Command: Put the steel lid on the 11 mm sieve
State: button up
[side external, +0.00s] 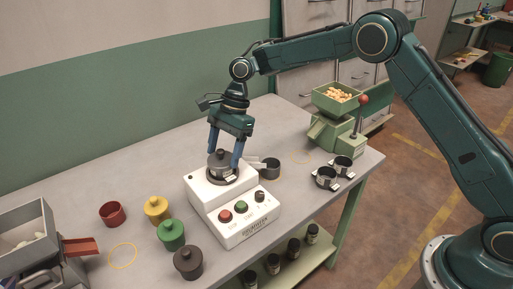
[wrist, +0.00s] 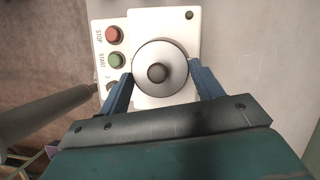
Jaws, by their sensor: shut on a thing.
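The steel lid (wrist: 176,52) is a pale grey disc with a dark round knob (wrist: 157,73). It shows from above in the wrist view, between the two blue fingers of my gripper (wrist: 162,88). In the side view my gripper (side external: 224,158) points down over the white shaker machine (side external: 252,222), shut on the lid (side external: 218,161). A dark round body (side external: 220,178) shows low under the lid on the machine top. I cannot tell whether the lid touches it, and no 11 mm mark is readable.
A dark handled pan (side external: 270,169) stands close right of my gripper. Two small metal cups (side external: 327,179) and a green nut hopper (side external: 336,103) are farther right.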

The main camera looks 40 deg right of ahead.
dwell(0.3)
jog(key=o, duration=1.3)
jog(key=shift+c, duration=0.2)
jog(key=shift+r, duration=0.15)
jog(key=shift+r, duration=3.35)
